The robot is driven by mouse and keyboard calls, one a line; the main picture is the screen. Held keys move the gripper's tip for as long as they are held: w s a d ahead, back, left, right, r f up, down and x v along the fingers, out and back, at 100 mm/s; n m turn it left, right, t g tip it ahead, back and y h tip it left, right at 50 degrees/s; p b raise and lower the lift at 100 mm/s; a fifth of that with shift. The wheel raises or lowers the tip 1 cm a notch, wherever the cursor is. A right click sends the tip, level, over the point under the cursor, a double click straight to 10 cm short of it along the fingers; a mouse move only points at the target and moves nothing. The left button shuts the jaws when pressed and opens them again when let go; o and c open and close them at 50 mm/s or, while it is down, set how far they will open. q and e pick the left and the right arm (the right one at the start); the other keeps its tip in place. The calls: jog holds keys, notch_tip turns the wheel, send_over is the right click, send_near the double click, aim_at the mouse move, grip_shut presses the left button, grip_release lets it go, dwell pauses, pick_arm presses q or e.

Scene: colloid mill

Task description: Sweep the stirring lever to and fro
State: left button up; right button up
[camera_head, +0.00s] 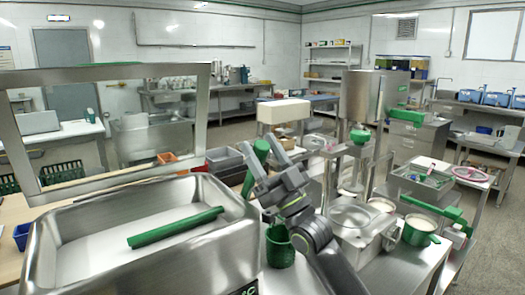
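My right gripper (262,178) is near the middle of the view, its dark grey arm coming up from the bottom. A green rod-like handle (262,149) shows just above and behind the gripper's tip, and more green shows at its left side. This may be the stirring lever; I cannot tell for sure. Whether the fingers close around it or are only beside it is hidden by the gripper body. The mill stands to the right, with a steel hopper (361,95) on top and a green lever (437,211) low at its right. My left gripper is out of view.
A steel basin (240,240) with a green bar (177,227) stands at left, a raised steel frame (207,110) behind it. A green cup (280,247) stands close below my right gripper. A green-handled pot (419,229) is at right. Open floor lies beyond the mill.

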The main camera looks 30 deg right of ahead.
jog(key=shift+r+p, duration=0.45)
notch_tip(320, 180, up, 7)
jog(key=p, duration=0.7)
jog(key=shift+r, duration=0.15)
jog(key=shift+r+p, duration=0.9)
